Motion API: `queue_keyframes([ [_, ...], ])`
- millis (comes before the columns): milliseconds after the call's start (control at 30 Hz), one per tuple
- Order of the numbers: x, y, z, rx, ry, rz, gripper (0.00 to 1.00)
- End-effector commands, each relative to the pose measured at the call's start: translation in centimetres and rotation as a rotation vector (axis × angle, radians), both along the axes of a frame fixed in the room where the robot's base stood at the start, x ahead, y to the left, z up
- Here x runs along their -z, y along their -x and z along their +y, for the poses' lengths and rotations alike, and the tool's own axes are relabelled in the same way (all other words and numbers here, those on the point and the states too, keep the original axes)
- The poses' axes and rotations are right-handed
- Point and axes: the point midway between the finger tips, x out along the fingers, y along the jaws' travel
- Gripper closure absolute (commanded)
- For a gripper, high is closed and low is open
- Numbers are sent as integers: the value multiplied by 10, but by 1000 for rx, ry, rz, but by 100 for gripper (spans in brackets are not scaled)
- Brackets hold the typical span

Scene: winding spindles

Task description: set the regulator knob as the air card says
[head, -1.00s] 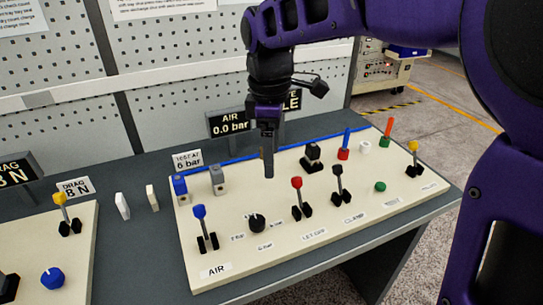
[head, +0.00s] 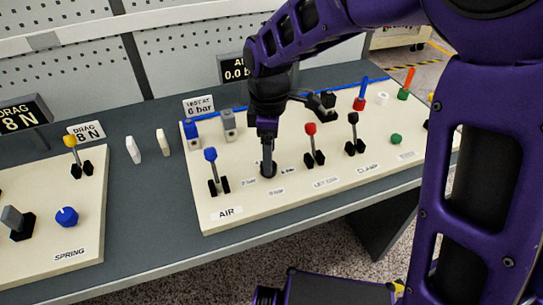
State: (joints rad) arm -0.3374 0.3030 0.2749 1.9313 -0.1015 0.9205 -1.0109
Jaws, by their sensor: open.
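The black regulator knob (head: 268,173) sits on the cream panel (head: 250,205), to the right of the blue AIR lever. My gripper (head: 268,163) points down right over the knob, and its fingers hide most of it. The jaws are open around or just above the knob; I cannot tell whether they touch it. The knob's pointer is hidden. The white air card (head: 199,107) behind the panel reads "TEST AT 6 bar". The dark air display (head: 235,70) is partly covered by my arm and shows 0.0 bar.
The blue AIR lever (head: 211,157) stands left of my gripper, the red lever (head: 310,131) and a black lever (head: 352,120) to its right. Small labels lie beside the knob. A second panel (head: 85,230) with a blue knob (head: 66,217) is at left.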

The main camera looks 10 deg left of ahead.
Motion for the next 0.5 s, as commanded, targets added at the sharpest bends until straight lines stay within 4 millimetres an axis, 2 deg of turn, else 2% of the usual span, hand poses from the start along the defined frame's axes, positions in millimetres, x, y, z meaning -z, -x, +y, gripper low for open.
queue_keyframes([
  [33,10,1,0,0,1,3,21],
  [200,25,0,0,1,0,0,21],
  [500,29,0,0,1,0,0,21],
])
